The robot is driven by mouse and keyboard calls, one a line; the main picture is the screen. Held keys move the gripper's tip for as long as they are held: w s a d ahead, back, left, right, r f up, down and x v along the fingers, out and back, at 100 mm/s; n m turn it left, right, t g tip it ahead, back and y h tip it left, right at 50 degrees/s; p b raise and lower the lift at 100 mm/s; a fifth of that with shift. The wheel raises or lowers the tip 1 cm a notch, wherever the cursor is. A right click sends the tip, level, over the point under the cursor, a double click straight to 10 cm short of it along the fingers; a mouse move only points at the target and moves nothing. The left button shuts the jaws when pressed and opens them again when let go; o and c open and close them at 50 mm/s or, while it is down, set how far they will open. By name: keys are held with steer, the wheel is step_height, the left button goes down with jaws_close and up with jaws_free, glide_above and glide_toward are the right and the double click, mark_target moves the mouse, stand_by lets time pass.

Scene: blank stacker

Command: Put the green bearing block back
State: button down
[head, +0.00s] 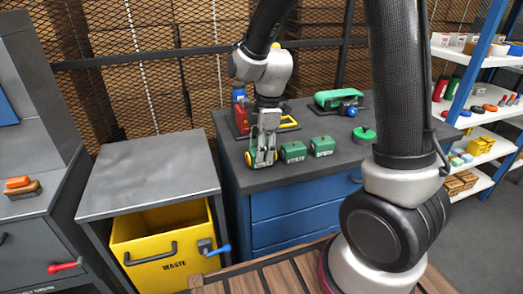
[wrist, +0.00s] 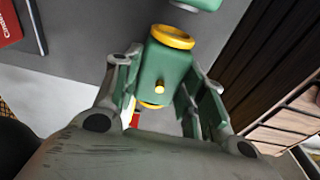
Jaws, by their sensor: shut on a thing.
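The green bearing block, with yellow rings at its ends and a small yellow knob, sits between the fingers of my gripper in the wrist view (wrist: 172,68). In the head view my gripper (head: 262,158) points down over the left front part of the dark worktop (head: 240,178), shut on this block. The fingers hide much of the block there, and I cannot tell whether it touches the worktop. Two more green blocks stand just right of it, a nearer one (head: 293,153) and a farther one (head: 323,147). Part of a green block (wrist: 205,3) shows at the wrist view's top edge.
A green machine with a blue part (head: 338,99) and a green round piece (head: 364,134) lie farther right on the worktop. A red item (head: 240,112) stands behind my gripper. A bare grey table (head: 150,170) with a yellow waste bin (head: 165,245) stands left.

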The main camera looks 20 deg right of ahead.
steer(key=shift+f, duration=0.25)
steer(key=shift+f, duration=0.1)
steer(key=c, duration=1.1)
jaws_free()
step_height(320, 180, up, 12)
steer(key=d, duration=0.1)
steer(key=s+d+r+m+t, duration=0.1)
steer(key=s+d+r+m, duration=0.1)
steer(key=s+d+m, duration=0.2)
steer(key=s+d+r+m+t+h, duration=0.1)
steer(key=s+d+r+m, duration=0.1)
steer(key=s+d+m, duration=0.3)
steer(key=s+d+r+m+t, duration=0.2)
steer(key=s+d+m, duration=0.3)
steer(key=s+m, duration=0.4)
steer(key=shift+s+r, duration=0.35)
steer(key=shift+s, duration=0.15)
